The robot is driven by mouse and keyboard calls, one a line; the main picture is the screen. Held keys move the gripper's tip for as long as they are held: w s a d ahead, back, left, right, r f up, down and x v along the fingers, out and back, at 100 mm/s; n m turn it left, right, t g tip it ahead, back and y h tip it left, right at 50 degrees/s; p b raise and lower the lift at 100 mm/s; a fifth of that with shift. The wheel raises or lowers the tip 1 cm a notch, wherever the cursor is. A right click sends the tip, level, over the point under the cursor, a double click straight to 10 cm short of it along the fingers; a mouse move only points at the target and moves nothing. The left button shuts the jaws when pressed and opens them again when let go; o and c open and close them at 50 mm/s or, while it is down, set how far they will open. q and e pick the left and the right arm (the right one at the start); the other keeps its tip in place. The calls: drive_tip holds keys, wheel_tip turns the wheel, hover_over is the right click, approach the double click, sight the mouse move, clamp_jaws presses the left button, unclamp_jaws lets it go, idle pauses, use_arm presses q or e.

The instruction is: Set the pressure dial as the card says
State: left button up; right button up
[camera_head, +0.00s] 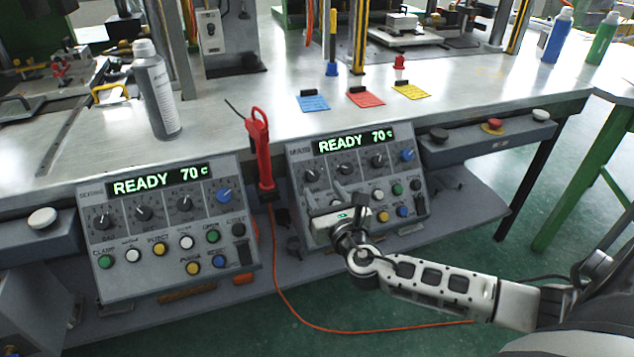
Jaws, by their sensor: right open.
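Two grey control panels hang at the bench front, the left panel (128,283) and the right panel (299,166), both reading "READY 70 c". Each has a row of three black dials and one blue dial; the right panel's row runs from a black dial (311,175) to a blue dial (407,155). A blue card (313,104), a red card (366,100) and a yellow card (412,92) lie on the bench; their print is too small to read. My right gripper (345,195) is open in front of the right panel, just below its dials, hiding some buttons. Contact is unclear. My left gripper is out of view.
A red clamp-like tool (262,150) hangs between the panels, with an orange cable trailing to the floor. A grey spray bottle (155,92) stands on the bench at left. A button box (490,135) is right of the right panel. The bench around the cards is mostly clear.

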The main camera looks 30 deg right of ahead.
sight(314, 178)
drive_tip(key=shift+x, duration=2.35)
drive_tip(key=c, duration=1)
drive_tip(key=shift+o, duration=0.2)
drive_tip(key=shift+a+m, duration=0.1)
drive_tip(key=shift+m, duration=0.2)
